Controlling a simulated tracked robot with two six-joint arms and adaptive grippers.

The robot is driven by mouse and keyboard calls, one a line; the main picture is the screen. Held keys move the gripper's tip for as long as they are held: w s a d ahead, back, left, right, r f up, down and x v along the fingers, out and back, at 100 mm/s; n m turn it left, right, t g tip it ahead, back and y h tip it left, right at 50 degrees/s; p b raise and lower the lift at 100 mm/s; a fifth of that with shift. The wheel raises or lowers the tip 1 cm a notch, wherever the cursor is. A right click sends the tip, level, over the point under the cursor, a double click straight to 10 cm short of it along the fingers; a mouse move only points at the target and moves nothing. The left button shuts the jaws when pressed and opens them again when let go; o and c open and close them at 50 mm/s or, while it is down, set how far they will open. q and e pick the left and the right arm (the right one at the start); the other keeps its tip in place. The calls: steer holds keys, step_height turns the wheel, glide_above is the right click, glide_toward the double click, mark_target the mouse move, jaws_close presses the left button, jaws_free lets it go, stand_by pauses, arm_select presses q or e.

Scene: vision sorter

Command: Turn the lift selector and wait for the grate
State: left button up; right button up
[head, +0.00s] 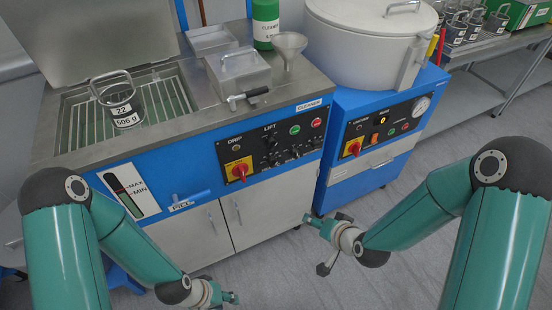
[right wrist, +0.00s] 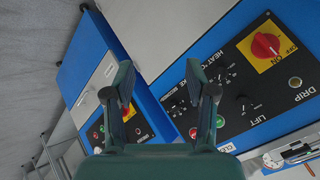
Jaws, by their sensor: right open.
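The lift selector (head: 270,141) is a small black knob under the LIFT label on the cleaner's black control panel. It also shows in the right wrist view (right wrist: 245,100), right of the fingers. The grate (head: 173,92) lies in the open tank, with a labelled metal basket (head: 124,106) on it. My right gripper (head: 324,243) is open and empty, in front of and below the panel, touching nothing; its two fingers (right wrist: 160,85) stand apart in the wrist view. My left gripper (head: 226,297) is low before the cabinet doors; its jaw opening is unclear.
A red rotary switch (head: 239,169) sits left of the selector, with green and red buttons to the right. A blue lever (head: 190,199) marked FILL sticks out at the front. A blue machine with a grey lidded drum (head: 365,45) stands at the right.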

steer(key=w+r+t+b, duration=0.4)
steer(key=w+t+b, duration=0.15)
steer(key=b, duration=0.35)
steer(key=n+t+y+b, duration=0.2)
steer(key=t+y+b, duration=0.1)
steer(key=b, duration=1)
glide_toward(275, 146)
steer(key=x, duration=0.9)
steer(key=shift+w+a, duration=0.1)
steer(key=shift+w, duration=0.15)
arm_select(q)
step_height(275, 146, down, 25)
steer(key=shift+r, duration=0.2)
arm_select(e)
jaws_close()
